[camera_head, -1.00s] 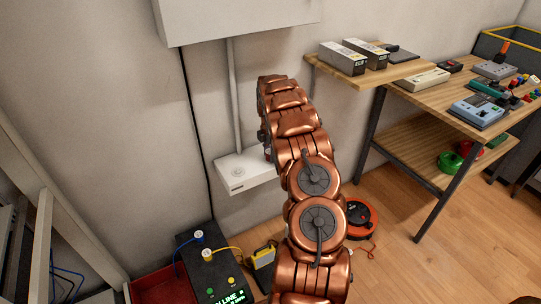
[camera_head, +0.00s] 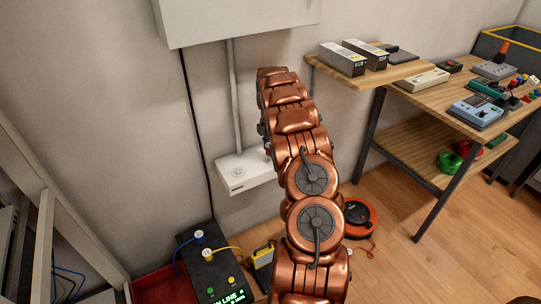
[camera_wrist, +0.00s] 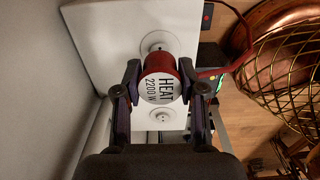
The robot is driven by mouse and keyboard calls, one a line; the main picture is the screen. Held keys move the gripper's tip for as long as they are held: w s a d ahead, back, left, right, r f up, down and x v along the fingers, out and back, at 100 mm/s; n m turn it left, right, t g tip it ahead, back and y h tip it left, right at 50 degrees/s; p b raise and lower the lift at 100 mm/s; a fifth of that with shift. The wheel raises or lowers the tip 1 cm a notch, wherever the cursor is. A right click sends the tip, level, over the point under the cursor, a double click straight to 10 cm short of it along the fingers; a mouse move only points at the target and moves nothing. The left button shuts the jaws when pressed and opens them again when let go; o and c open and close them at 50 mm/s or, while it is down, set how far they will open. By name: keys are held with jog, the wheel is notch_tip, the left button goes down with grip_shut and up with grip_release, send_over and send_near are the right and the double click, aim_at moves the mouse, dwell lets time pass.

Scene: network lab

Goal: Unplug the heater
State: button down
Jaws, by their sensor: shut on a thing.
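In the wrist view, the heater plug (camera_wrist: 159,87) is red with a white round face reading "HEAT" and "2200". My gripper (camera_wrist: 159,84) is shut on it, one finger on each side. A red cord (camera_wrist: 228,70) runs from the plug toward the right. Behind the plug is a white socket box (camera_wrist: 100,40), with one round socket (camera_wrist: 155,42) partly showing above the plug and another (camera_wrist: 162,115) below it. I cannot tell whether the plug's pins are in a socket. In the head view, the socket box (camera_head: 235,182) is on the wall, and my arm hides the gripper and plug.
A white wall cabinet (camera_head: 235,18) hangs above the socket box. A wooden shelf (camera_head: 400,74) and workbench with devices stand to the right. A black device with a green display (camera_head: 213,265) and an orange cable reel (camera_head: 358,217) are below.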

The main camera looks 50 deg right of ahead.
jog(key=shift+r, duration=1.3)
